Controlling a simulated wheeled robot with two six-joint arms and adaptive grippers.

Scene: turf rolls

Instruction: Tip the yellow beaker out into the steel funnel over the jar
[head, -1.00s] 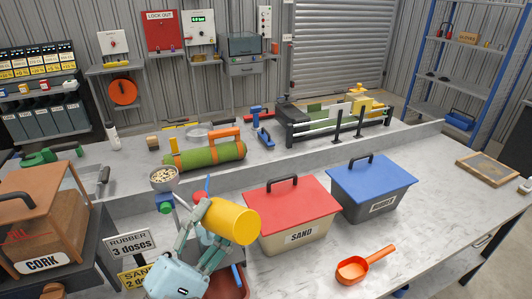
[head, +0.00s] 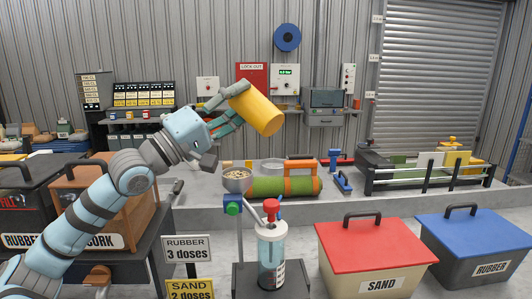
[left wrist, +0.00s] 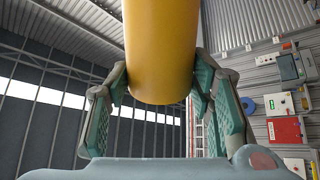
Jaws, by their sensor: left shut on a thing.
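My left gripper (head: 236,98) is shut on the yellow beaker (head: 260,110), raised in the air above the bench. The beaker is tilted, its lower end down to the right; I cannot tell whether that end is mouth or base. The left wrist view shows the beaker (left wrist: 160,50) between both fingers. The steel funnel (head: 237,182), a small bowl holding pale pieces, sits on a stand below and left of the beaker, apart from it. A clear jar (head: 271,258) with a red top stands right of the funnel's stand. My right gripper is not in view.
A red-lidded SAND bin (head: 375,255) and a blue-lidded RUBBER bin (head: 478,250) stand at the right. A CORK box (head: 120,205) is at the left. A green roll (head: 285,187) lies behind the funnel.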

